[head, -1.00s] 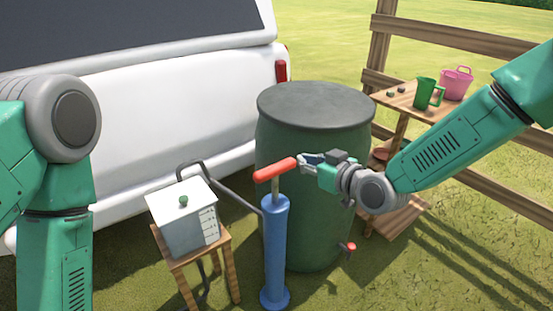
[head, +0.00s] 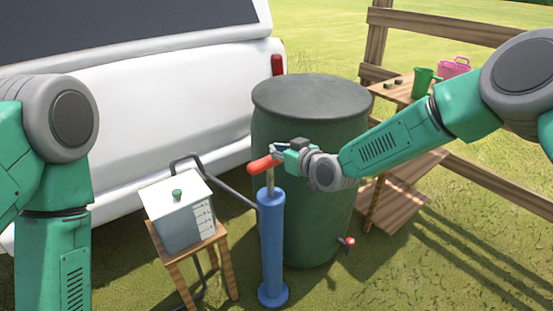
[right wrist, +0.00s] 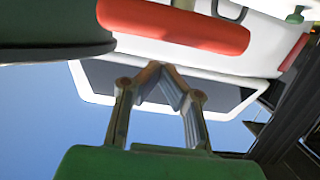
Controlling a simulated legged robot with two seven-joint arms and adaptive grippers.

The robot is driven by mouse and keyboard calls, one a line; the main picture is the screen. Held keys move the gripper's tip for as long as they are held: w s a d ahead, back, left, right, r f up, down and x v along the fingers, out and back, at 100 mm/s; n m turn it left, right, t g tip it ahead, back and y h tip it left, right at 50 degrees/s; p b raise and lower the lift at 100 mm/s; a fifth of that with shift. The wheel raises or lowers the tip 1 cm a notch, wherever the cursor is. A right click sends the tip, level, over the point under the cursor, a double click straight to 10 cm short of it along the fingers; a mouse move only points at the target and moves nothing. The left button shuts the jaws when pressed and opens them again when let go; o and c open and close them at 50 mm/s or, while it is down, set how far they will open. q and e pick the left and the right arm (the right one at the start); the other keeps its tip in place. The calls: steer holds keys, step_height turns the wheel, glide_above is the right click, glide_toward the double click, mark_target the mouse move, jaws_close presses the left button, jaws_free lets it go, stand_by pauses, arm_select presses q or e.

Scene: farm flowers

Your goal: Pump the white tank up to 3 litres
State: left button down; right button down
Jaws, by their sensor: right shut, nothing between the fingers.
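The white tank (head: 178,219) stands on a small wooden stool. It has a green knob on its lid and level marks on its right face, too small to read. The blue pump (head: 272,248) stands upright to its right, with a red handle (head: 262,164) on a short visible length of rod. My right gripper (head: 279,151) is at the handle's right end, its fingers shut and empty. In the right wrist view the fingertips (right wrist: 160,72) meet just short of the red handle (right wrist: 175,22); I cannot tell whether they touch it. My left gripper is out of view.
A dark green barrel (head: 308,200) with a red tap (head: 346,241) stands close behind the pump. A white vehicle (head: 130,125) is at the back left. A wooden shelf (head: 393,92) holds a green jug (head: 423,82) and a pink basket (head: 454,69). A dark hose runs from the tank.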

steer(key=shift+a+f, duration=0.6)
steer(key=shift+f, duration=0.25)
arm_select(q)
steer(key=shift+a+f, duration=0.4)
arm_select(e)
steer(key=shift+d, duration=0.2)
